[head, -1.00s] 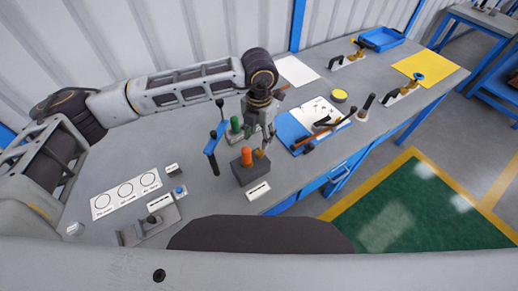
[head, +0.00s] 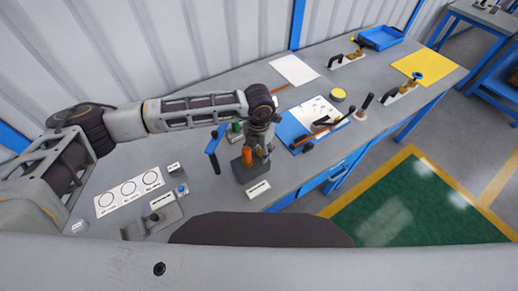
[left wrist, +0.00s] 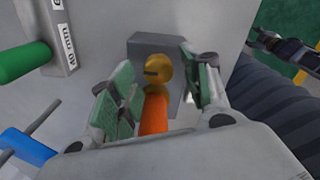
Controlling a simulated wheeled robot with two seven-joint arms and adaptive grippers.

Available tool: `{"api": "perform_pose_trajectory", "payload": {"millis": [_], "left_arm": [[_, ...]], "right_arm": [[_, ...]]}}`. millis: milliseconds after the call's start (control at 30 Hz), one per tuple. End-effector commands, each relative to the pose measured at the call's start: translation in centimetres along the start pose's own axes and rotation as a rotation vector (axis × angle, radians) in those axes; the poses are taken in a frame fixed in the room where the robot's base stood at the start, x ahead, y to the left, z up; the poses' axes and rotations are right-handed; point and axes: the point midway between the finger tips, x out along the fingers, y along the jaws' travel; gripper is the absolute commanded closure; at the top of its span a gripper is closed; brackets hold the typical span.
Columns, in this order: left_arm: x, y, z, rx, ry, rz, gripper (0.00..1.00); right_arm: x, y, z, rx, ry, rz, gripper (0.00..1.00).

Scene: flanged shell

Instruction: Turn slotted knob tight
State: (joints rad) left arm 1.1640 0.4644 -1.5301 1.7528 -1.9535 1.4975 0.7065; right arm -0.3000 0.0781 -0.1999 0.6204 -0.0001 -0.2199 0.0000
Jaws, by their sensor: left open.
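The slotted knob (left wrist: 158,70) is brass-coloured with a dark slot across its face, in the left wrist view. It is on a grey block (left wrist: 142,45), next to an orange cylinder (left wrist: 153,115). In the head view the block (head: 243,173) stands on the bench with the orange cylinder (head: 247,156) upright on it; the knob is hard to make out there beside my gripper. My left gripper (left wrist: 160,85) is open, pointing down, its green-padded fingers either side of the knob and cylinder. I cannot tell whether they touch. My right gripper is not recognisable.
A blue-handled tool (head: 214,147) stands left of the block, and a green cylinder (left wrist: 25,60) is close by. A white label (head: 257,189) lies in front. A blue board with tools (head: 310,122) lies to the right. The bench at front left holds a circle card (head: 129,189).

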Motion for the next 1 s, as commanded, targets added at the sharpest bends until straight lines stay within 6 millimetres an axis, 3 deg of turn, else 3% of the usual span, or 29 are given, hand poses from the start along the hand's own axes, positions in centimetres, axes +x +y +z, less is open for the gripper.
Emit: {"api": "perform_pose_trajectory", "payload": {"millis": [133, 500, 1000], "left_arm": [[0.0, 0.0, 0.0, 0.0, 0.0, 0.0, 0.53], [0.0, 0.0, 0.0, 0.0, 0.0, 0.0, 0.98], [0.1, 0.1, 0.1, 0.054, -0.002, 0.001, 0.98]], "right_arm": [[0.0, 0.0, 0.0, 0.0, 0.0, 0.0, 0.49], [0.0, 0.0, 0.0, 0.0, 0.0, 0.0, 0.49], [1.1, 0.3, 0.2, -0.001, -0.001, 0.003, 0.49]]}}
